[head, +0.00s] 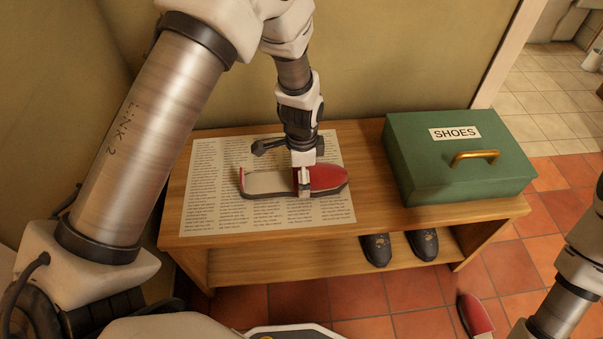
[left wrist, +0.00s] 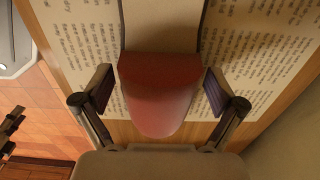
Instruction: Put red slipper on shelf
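A red slipper (head: 325,178) with a pale insole lies on a printed newspaper sheet (head: 205,200) on top of the wooden bench, toe to the right. My left gripper (head: 303,180) is lowered over its middle. In the left wrist view the fingers (left wrist: 158,92) are open on both sides of the red toe part (left wrist: 160,95), with a small gap on each side. A second red slipper (head: 475,315) lies on the floor at the lower right, partly cut off. The bench's lower shelf (head: 290,264) is open at the front.
A green box marked SHOES (head: 455,180) with a brass handle stands on the bench's right part. Two dark shoes (head: 376,250) (head: 423,245) stand on the lower shelf. The shelf's left part is clear. A wall stands close behind the bench.

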